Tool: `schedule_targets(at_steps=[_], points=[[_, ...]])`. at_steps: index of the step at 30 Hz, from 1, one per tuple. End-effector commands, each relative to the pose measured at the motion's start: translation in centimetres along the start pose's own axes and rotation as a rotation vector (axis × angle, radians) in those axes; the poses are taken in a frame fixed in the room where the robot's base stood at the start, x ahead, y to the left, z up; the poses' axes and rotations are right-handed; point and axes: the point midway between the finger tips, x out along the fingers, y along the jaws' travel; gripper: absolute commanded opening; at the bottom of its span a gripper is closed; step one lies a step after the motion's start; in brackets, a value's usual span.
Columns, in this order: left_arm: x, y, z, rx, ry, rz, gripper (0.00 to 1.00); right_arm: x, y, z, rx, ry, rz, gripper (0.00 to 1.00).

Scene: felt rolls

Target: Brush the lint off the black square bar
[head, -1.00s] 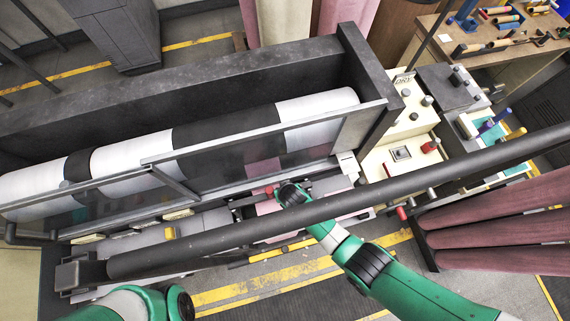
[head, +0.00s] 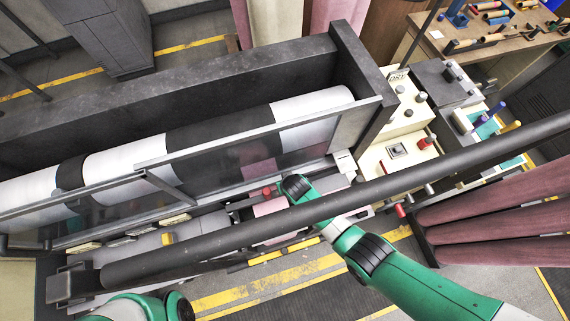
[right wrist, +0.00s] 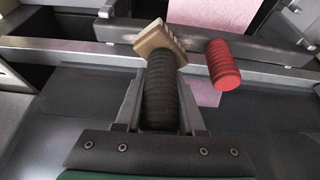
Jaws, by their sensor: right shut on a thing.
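In the right wrist view my right gripper (right wrist: 160,100) is shut on the black ribbed handle of a brush (right wrist: 163,73). The brush's tan head (right wrist: 158,38) points away from me, tilted, and overlaps a long grey square-edged bar (right wrist: 75,53) that crosses the view. I cannot tell whether it touches the bar, nor whether this is the black square bar; no lint can be made out. In the head view my right wrist (head: 297,187) is over the machine's front, with the brush hidden. My left arm shows at the bottom left, its gripper out of view.
A red cylindrical grip (right wrist: 222,65) stands right of the brush head. A long dark round tube (head: 400,183) crosses in front of the machine, near my right arm. Behind a clear guard lies a white and dark roll (head: 220,128). Control boxes (head: 405,145) stand at the right.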

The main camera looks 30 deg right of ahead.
Motion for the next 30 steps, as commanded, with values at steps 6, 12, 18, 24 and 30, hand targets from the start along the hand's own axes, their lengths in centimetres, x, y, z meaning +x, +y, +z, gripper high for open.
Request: schedule_targets(at_steps=[6,12,18,24,30], points=[[-0.4,0.0,0.4,0.000,0.000,0.000,0.74,0.5,0.8,-0.6,0.003,0.000,0.001,0.00],[-0.8,0.0,0.8,0.000,0.000,0.000,0.74,1.0,1.8,-1.4,0.003,0.001,0.000,0.00],[-1.0,0.0,1.0,0.000,0.000,0.000,0.74,1.2,2.4,-1.9,0.000,0.000,0.001,0.00],[-1.0,0.0,0.9,0.000,0.000,0.000,0.74,1.2,2.5,-1.8,-0.001,-0.001,0.002,0.00],[-0.8,0.0,0.7,0.000,0.000,0.000,0.74,1.0,2.1,-1.5,-0.002,-0.004,0.002,0.00]])
